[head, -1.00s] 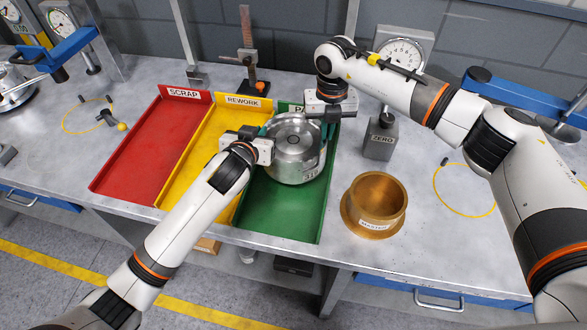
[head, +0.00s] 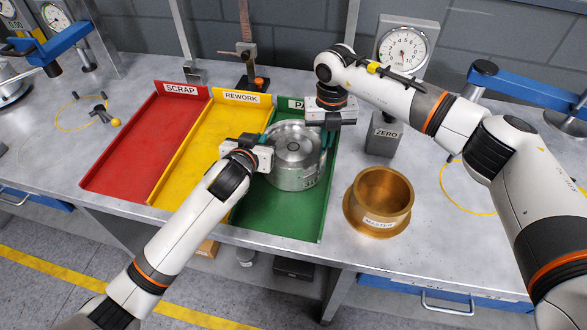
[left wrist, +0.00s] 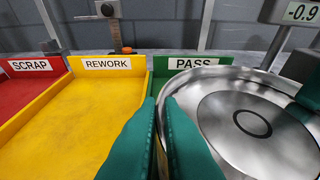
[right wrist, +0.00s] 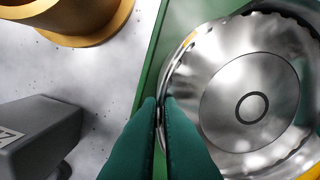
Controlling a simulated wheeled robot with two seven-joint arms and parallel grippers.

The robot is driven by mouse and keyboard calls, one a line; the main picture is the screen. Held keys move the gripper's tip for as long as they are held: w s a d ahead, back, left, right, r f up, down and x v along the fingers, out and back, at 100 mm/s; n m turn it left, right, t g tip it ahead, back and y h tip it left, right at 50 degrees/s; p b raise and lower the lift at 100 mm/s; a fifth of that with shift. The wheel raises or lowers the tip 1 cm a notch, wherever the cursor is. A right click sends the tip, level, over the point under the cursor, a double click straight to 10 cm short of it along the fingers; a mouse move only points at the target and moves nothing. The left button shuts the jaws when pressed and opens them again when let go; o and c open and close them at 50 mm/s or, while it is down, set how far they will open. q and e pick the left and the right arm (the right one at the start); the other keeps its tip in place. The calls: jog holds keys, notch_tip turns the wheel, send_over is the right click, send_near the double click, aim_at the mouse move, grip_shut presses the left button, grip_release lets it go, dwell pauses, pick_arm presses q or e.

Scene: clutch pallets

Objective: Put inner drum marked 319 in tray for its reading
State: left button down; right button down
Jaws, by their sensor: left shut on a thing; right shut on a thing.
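The metal inner drum (head: 295,158) is in the green PASS tray (head: 290,219). My left gripper (head: 263,152) is shut on the drum's left rim. My right gripper (head: 326,130) is shut on its right rim at the back. The left wrist view shows the green fingers (left wrist: 166,110) pinching the rim beside the drum (left wrist: 245,110). The right wrist view shows the other fingers (right wrist: 161,108) on the rim of the drum (right wrist: 245,95). Whether the drum touches the tray floor is hidden.
The yellow REWORK tray (head: 213,140) and red SCRAP tray (head: 140,145) are empty at left. A brass MASTER ring (head: 380,200), a grey ZERO block (head: 384,138) and a dial gauge (head: 403,47) stand at right. A small readout (left wrist: 301,12) shows -0.9.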

pick_arm(q)
jog(key=c, duration=1.8)
grip_release()
jog(key=shift+a+f, duration=0.15)
jog(key=shift+c, duration=0.2)
pick_arm(e)
jog(key=c, duration=1.9)
grip_release()
jog(key=shift+w+d, duration=0.1)
jog(key=shift+d, duration=0.15)
pick_arm(q)
jog(key=shift+o, duration=1.3)
jog(key=shift+s, duration=0.15)
pick_arm(e)
jog(key=o, duration=0.3)
jog(key=shift+s+a+r, duration=0.1)
jog(key=shift+s+a, duration=0.05)
jog(key=shift+s, duration=0.15)
pick_arm(q)
jog(key=shift+s, duration=0.1)
pick_arm(e)
jog(key=shift+w, duration=0.1)
jog(key=shift+a, duration=0.1)
pick_arm(q)
jog(key=v, duration=1.2)
pick_arm(e)
notch_tip(320, 180, up, 12)
